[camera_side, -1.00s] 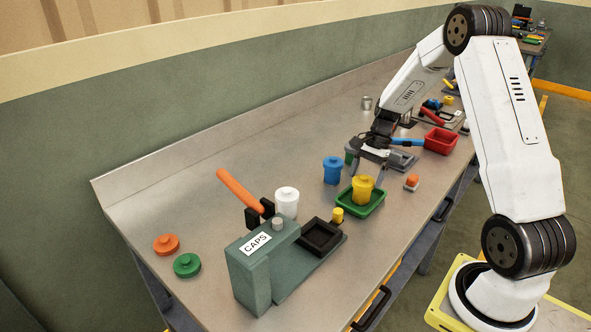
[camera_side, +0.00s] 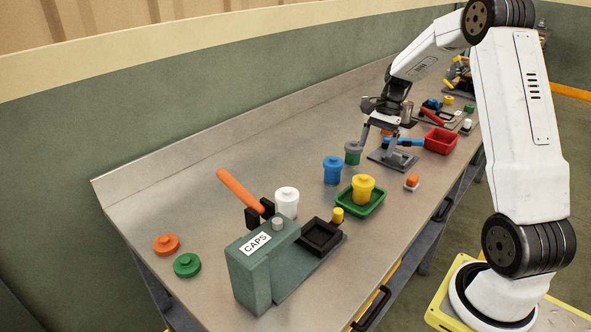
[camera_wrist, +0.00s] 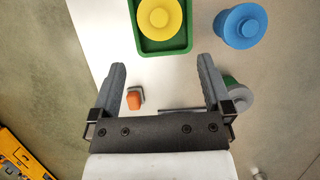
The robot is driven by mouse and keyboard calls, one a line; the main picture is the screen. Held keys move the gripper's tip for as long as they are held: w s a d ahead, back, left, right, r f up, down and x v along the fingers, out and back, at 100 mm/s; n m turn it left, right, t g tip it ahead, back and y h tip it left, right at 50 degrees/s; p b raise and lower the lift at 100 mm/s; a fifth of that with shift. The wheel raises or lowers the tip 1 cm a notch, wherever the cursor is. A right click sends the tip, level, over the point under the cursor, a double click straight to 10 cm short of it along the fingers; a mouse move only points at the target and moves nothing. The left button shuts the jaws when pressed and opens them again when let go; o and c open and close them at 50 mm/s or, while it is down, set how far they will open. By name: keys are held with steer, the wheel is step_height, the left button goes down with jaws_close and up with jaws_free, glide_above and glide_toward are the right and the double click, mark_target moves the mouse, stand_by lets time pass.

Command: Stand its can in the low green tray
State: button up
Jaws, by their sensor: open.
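The yellow can (camera_side: 363,188) with its yellow lid stands upright in the low green tray (camera_side: 371,209), towards the front of the bench. The wrist view shows the can (camera_wrist: 160,17) from above, inside the green tray (camera_wrist: 165,49) rim. My gripper (camera_side: 377,147) is open and empty, behind the tray and apart from the can. In the wrist view its fingers (camera_wrist: 162,66) are spread, with the can and tray beyond the fingertips at the top of the picture. The can's base is hidden by the tray wall.
A blue can (camera_side: 333,170) and a grey-lidded green can (camera_side: 353,154) stand left of my gripper. A white can (camera_side: 287,201) stands by the CAPS press (camera_side: 258,262). A small orange-topped block (camera_side: 412,181) and a red tray (camera_side: 440,140) are to the right.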

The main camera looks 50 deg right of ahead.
steer(key=s+a+f+n+t+h, duration=0.1)
steer(key=s+a+n, duration=0.3)
steer(key=a+n, duration=0.5)
steer(key=s+a+f+n+t+h, duration=0.1)
steer(key=s+a+f+n+h, duration=0.1)
steer(key=a+n, duration=0.7)
steer(key=shift+s+a+f+t+h, duration=0.3)
steer(key=shift+s+a+h, duration=0.65)
steer(key=shift+a, duration=2.85)
steer(key=shift+s+y, duration=0.2)
steer(key=shift+y, duration=0.05)
